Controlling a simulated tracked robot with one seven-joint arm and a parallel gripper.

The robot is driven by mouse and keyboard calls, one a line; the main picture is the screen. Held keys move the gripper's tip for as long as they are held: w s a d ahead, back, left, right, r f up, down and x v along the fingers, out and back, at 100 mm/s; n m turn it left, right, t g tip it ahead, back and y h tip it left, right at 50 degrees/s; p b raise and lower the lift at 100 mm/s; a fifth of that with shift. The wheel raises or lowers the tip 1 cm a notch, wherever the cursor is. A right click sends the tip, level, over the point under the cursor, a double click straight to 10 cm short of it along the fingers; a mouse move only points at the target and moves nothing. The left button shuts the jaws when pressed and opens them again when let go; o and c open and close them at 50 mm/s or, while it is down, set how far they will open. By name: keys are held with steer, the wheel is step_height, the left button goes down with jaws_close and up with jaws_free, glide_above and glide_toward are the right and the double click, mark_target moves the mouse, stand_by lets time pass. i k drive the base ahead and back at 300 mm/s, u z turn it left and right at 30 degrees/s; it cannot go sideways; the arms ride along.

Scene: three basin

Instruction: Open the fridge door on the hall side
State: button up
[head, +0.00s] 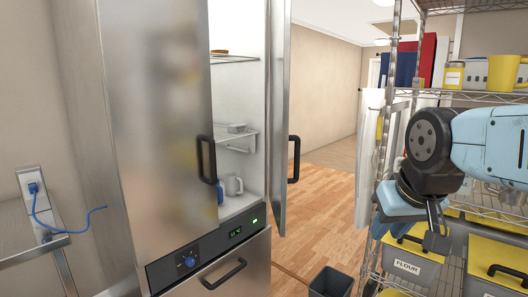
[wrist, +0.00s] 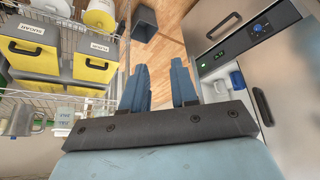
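The steel fridge (head: 160,130) stands at the left of the head view. Its left door is shut and has a black handle (head: 206,160). Its right door (head: 280,110), on the hall side, stands open and swung outward, showing white shelves inside. That door's black handle (head: 294,158) is at its outer edge. The fridge also shows at the right of the wrist view (wrist: 285,60). My gripper (head: 410,228) is right of the open door, apart from it, in front of the wire rack. In the wrist view its blue fingers (wrist: 160,80) are spread, with nothing between them.
A wire rack (head: 402,92) with yellow-lidded bins (head: 408,262) stands close at the right, beside my arm. A grey bin (head: 330,283) is on the floor. Wooden floor (head: 320,215) lies clear beyond the door. A side table (head: 30,245) is at the left.

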mark_target(279, 11)
steer(key=u, duration=0.25)
steer(key=i, duration=0.95)
steer(key=u, duration=0.65)
